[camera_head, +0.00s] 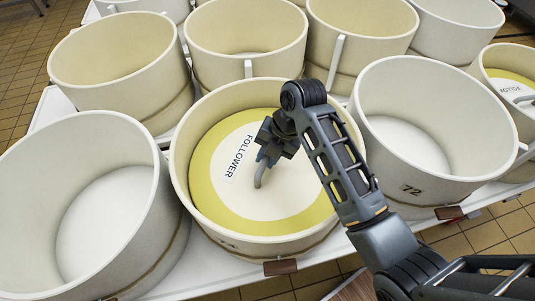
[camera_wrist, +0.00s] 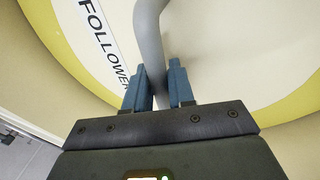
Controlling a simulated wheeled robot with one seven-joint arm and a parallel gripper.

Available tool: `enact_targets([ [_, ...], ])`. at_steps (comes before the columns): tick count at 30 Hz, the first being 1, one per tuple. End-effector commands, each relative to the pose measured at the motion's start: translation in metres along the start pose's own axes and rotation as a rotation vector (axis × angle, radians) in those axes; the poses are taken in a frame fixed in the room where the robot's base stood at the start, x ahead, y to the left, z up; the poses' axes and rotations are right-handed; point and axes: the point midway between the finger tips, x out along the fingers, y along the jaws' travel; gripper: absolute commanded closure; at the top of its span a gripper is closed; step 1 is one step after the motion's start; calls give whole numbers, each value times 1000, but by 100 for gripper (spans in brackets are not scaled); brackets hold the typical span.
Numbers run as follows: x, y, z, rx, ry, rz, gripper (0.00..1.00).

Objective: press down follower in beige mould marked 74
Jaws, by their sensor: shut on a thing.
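The beige mould (camera_head: 185,180) stands in the front row in the head view; a dark number on its front wall, partly cut by shadow and angle, looks like 74. Inside it lies the follower (camera_head: 210,160), a pale disc with a yellow outer ring, a white label reading FOLLOWER and a grey bent handle. It sits below the mould's rim. My gripper (camera_head: 268,158) is inside the mould, shut on the follower's handle. In the wrist view my gripper's blue fingers (camera_wrist: 160,85) flank the grey handle, and the follower (camera_wrist: 215,45) fills much of the background.
A mould marked 72 (camera_head: 410,188) stands close on the right, empty inside. Another empty mould (camera_head: 150,190) stands close on the left. More moulds crowd behind, and one at far right (camera_head: 488,85) holds another labelled follower. The white table's front edge is near.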

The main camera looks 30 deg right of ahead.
Motion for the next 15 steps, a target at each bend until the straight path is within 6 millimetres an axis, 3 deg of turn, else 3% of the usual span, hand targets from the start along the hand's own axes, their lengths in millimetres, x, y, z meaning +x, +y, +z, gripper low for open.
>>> enact_targets([
  [11,2,-2,-2,0,6,-7,100],
  [12,1,-2,-2,0,6,-7,76],
  [15,1,-2,-2,0,5,-6,66],
])
